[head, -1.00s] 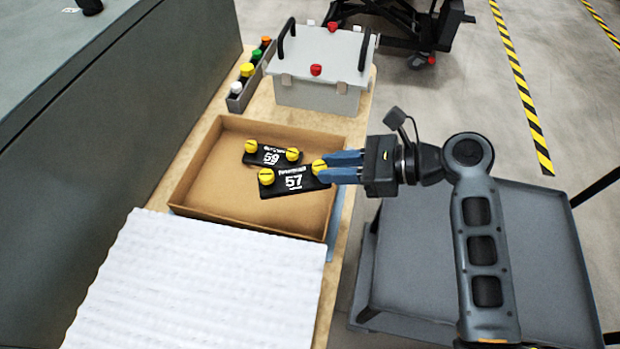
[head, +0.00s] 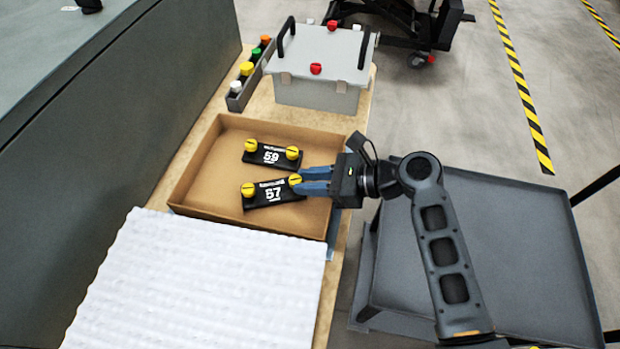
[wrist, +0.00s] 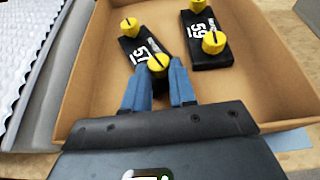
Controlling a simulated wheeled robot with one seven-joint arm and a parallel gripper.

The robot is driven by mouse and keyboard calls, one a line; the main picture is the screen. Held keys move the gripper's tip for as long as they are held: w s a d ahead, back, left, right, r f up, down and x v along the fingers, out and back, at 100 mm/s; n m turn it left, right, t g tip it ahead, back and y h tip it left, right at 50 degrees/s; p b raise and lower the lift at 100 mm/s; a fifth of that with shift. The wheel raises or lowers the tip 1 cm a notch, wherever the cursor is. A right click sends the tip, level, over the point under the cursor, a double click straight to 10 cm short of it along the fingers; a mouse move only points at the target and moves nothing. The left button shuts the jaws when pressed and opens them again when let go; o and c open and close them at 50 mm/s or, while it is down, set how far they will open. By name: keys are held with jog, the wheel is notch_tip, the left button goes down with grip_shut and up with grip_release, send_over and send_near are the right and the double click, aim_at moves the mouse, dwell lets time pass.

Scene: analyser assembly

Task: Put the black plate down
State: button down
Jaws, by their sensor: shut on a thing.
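The black plate marked 57 (head: 268,195) has a yellow knob at each end and is inside the cardboard tray (head: 190,192). My gripper (head: 300,181) has its blue fingers shut on the yellow knob at the plate's right end. In the wrist view the plate (wrist: 140,52) runs away from the fingers (wrist: 160,85), with the near knob between them. I cannot tell whether the plate touches the tray floor. A second black plate marked 59 (head: 270,154) lies behind it, apart from it; it also shows in the wrist view (wrist: 205,45).
A white ridged sheet (head: 200,285) lies in front of the tray. A grey lidded box (head: 318,85) with black handles and a rack of coloured caps (head: 240,88) stand behind it. A dark cart (head: 490,260) is at the right. The tray's left part is empty.

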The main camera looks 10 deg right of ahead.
jog(key=shift+f, duration=0.15)
jog(key=c, duration=0.9)
grip_release()
jog(key=shift+r, duration=0.2)
jog(key=v, duration=1.2)
jog(key=shift+f, duration=0.1)
